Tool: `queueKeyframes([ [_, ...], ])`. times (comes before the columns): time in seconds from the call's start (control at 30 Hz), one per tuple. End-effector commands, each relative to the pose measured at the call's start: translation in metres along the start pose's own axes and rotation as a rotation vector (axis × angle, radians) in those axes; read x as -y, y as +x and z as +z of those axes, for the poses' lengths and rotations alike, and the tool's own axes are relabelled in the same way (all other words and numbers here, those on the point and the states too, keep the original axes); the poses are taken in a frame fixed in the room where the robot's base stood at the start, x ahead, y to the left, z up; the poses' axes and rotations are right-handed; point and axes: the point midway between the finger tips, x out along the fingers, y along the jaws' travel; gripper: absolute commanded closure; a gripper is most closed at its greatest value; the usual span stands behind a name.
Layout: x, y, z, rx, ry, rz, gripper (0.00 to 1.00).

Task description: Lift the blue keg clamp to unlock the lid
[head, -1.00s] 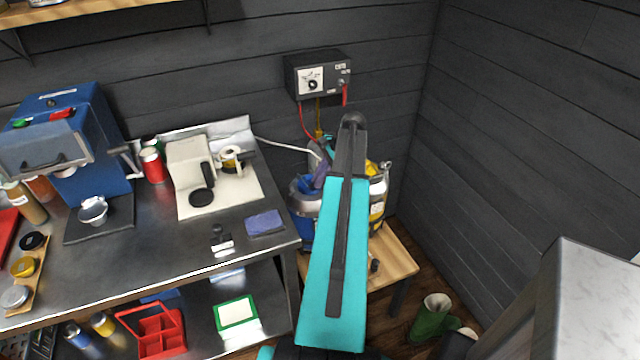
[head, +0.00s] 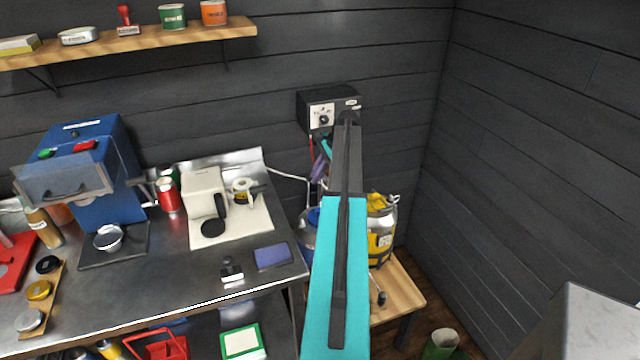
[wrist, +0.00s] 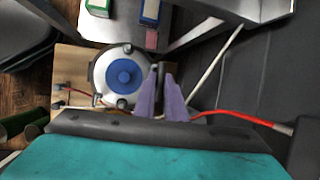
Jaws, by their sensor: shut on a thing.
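The blue keg (head: 309,228) stands on a low wooden stand, mostly hidden behind my teal arm in the head view. In the wrist view its round pale lid (wrist: 105,68) with a blue centre is seen from above. My gripper's purple fingers (wrist: 160,78) are beside the lid's right edge. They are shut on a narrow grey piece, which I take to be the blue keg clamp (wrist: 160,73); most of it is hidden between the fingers. In the head view my gripper (head: 318,170) shows above the keg, left of my forearm.
A yellow keg (head: 381,240) stands right of the blue one on the wooden stand (head: 406,292). A control box (head: 316,112) hangs on the wall behind, with a red cable (wrist: 245,118). The steel bench (head: 180,270) is close on the left.

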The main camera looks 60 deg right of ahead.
Motion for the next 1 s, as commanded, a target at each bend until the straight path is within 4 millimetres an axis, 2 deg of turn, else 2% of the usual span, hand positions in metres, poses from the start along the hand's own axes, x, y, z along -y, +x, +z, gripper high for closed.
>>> queueKeyframes([
  [0.03,0.007,0.008,-0.004,-0.002,0.000,0.009,1.00],
  [0.4,0.038,0.018,-0.008,-0.002,0.003,0.012,1.00],
  [1.0,0.044,0.019,-0.008,-0.001,0.003,0.012,1.00],
])
